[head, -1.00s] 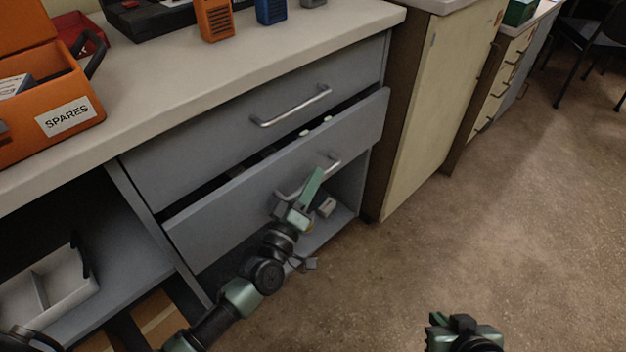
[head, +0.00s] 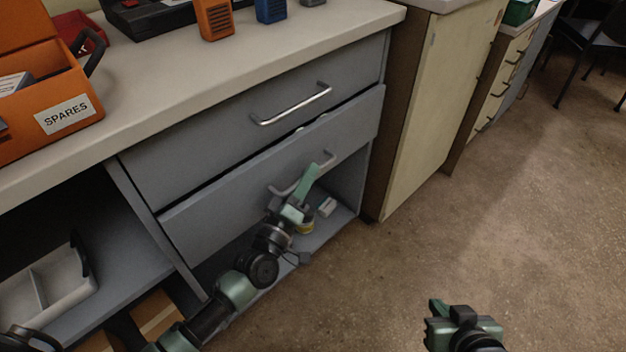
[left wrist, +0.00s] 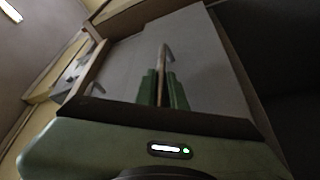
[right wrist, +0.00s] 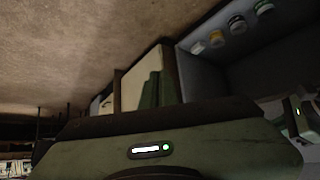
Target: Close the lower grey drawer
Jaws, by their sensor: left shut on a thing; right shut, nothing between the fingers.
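The lower grey drawer (head: 230,196) sits below the upper grey drawer (head: 215,147) under the counter. Its front stands slightly proud, with a narrow dark gap along its top edge. My left gripper (head: 308,182) is shut on the lower drawer's metal handle (head: 283,190). In the left wrist view the green fingers (left wrist: 162,88) close around the handle bar (left wrist: 165,54), in front of the grey drawer face (left wrist: 205,60). My right gripper (head: 437,312) is shut and empty, low over the floor at the right. It also shows in the right wrist view (right wrist: 150,90).
The orange SPARES box (head: 50,100) and radios (head: 215,20) stand on the counter (head: 180,85). A cream cabinet (head: 440,100) stands to the right. The floor (head: 520,220) is clear.

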